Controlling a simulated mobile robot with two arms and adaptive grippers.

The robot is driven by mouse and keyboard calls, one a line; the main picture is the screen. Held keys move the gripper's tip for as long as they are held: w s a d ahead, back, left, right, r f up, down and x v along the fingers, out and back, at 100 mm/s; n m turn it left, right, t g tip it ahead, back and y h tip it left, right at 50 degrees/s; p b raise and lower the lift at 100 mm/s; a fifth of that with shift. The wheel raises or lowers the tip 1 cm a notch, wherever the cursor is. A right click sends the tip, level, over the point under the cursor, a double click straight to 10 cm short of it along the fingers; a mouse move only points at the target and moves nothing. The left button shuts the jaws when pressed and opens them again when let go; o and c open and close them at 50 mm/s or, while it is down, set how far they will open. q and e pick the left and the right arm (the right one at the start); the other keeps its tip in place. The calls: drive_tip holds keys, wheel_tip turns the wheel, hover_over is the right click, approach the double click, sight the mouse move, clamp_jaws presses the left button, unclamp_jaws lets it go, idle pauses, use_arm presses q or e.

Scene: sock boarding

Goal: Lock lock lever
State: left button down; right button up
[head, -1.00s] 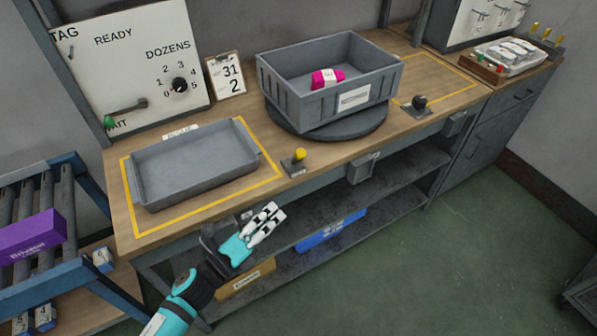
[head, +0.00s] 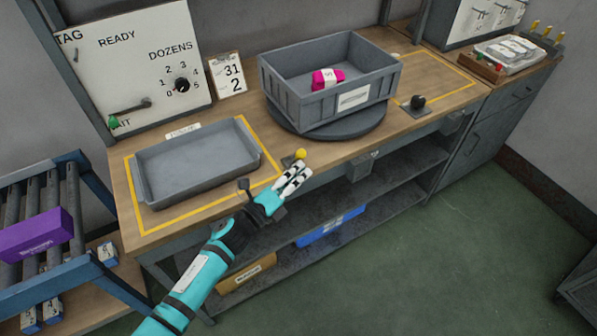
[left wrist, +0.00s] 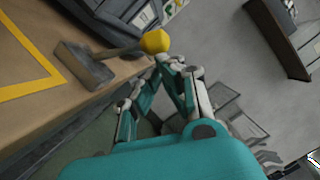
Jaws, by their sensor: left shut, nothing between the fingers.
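A small lever with a yellow ball knob (head: 300,154) stands at the front edge of the bench, in front of the turntable. In the left wrist view its knob (left wrist: 155,41) sits on a grey rod that leans over from a dark block (left wrist: 85,66). My left gripper (head: 303,168) is shut and empty, just in front of the knob at the bench edge. In the left wrist view its fingertips (left wrist: 177,64) are close below the knob; I cannot tell if they touch. A second lever with a black knob (head: 418,102) stands further right. My right gripper is out of view.
A grey bin (head: 290,100) holding a pink bundle (head: 326,79) sits on the round turntable (head: 345,127). A grey tray (head: 150,196) lies inside a yellow outline at left. Shelves are under the bench.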

use_arm(q)
drive_tip(key=shift+r, duration=0.1)
drive_tip(key=shift+w+a+r+n+p, duration=0.15)
drive_tip(key=shift+r+n+p, duration=0.1)
drive_tip(key=shift+n+p, duration=0.35)
drive_tip(key=shift+y, duration=0.3)
drive_tip(key=w+a+r+n+g+y+p, duration=0.1)
drive_tip(key=w+a+r+n+g+p, duration=0.1)
drive_tip(key=w+n+p, duration=0.4)
drive_tip(key=shift+w+a+r+n+y+p, duration=0.3)
drive_tip(key=shift+a+r+n+p, duration=0.5)
drive_tip(key=shift+n+p, duration=1.35)
